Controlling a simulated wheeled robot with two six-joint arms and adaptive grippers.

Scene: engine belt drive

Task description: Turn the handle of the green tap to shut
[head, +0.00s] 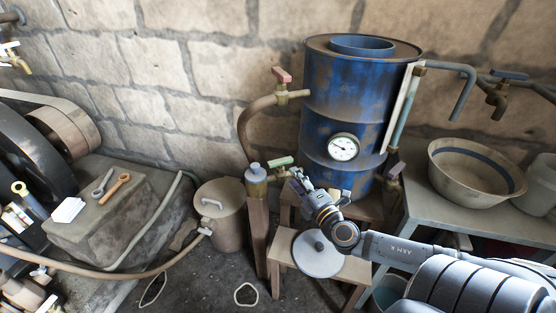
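The green tap handle (281,161) sits on a brass tap (257,178) at the front left of the blue drum (322,101). The handle points to the right of the tap body, roughly level. My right gripper (297,180) is just below and right of the green handle, with its fingers pointing up and left towards it. It looks close to the handle, but I cannot tell whether they touch. The fingers are small and seen from behind, so their opening is unclear. My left gripper is not in view.
A red-handled tap (282,76) on a curved pipe stands above the green one. A dial gauge (343,147) is on the drum. A wooden stool with a round lid (318,254) is below my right arm. A lidded can (220,215) stands left, and a bowl (471,172) right.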

